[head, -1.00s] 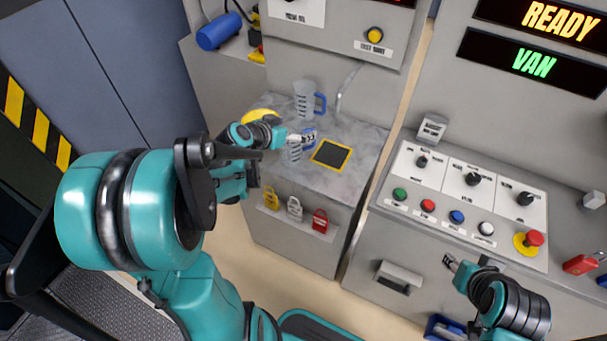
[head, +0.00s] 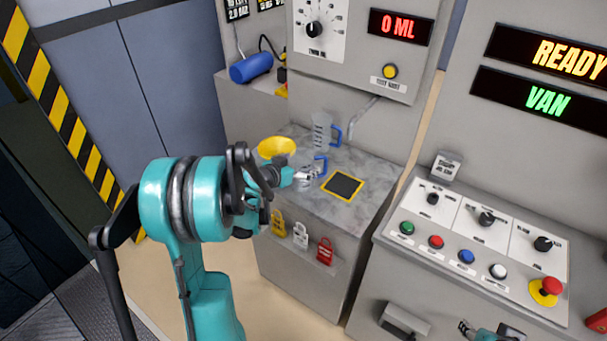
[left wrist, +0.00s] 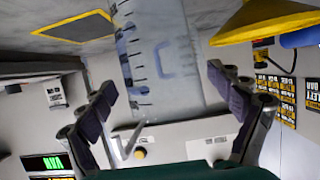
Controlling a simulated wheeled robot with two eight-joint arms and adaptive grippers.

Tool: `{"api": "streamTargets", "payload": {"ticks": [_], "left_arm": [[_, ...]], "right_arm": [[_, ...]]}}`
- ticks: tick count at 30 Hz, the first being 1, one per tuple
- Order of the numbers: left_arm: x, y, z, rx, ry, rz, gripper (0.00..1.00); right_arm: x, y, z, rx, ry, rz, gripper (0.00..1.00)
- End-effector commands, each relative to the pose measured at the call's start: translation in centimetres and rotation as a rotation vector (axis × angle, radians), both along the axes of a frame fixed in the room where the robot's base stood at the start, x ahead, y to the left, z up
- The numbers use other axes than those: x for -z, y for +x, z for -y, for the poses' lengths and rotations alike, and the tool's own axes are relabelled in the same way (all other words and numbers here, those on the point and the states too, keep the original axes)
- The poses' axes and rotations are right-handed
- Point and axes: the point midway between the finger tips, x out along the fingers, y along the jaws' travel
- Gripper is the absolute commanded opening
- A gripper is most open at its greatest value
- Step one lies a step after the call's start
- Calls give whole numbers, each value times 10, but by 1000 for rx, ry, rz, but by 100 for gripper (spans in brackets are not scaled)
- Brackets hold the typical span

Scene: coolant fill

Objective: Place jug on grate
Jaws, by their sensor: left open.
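My right gripper (head: 466,327) is low at the right, partly cut off.
A thin spout (head: 362,110) hangs over the counter's back. Padlocks (head: 300,236) hang on the counter front. A button console (head: 470,240) stands to the right.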

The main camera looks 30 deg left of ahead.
Motion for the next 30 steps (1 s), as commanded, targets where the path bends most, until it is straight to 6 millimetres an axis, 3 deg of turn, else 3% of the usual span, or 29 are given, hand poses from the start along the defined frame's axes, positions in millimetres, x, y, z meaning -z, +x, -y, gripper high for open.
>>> {"api": "streamTargets", "payload": {"ticks": [3,9,15,16,19,20,30], "left_arm": [[6,12,0,-1,1,0,92],[5,12,0,-2,1,0,92],[5,12,0,-1,0,0,39],[5,12,0,-1,0,0,36],[5,12,0,-1,0,-1,36],[5,12,0,-1,0,-1,31],[-7,12,0,-1,0,-1,31]], "right_arm": [[5,0,0,0,0,0,40],[4,0,0,0,0,0,40],[4,0,0,0,0,0,40],[4,0,0,0,0,0,40],[4,0,0,0,0,0,40],[4,0,0,0,0,0,40],[-2,0,0,0,0,0,40]]}}
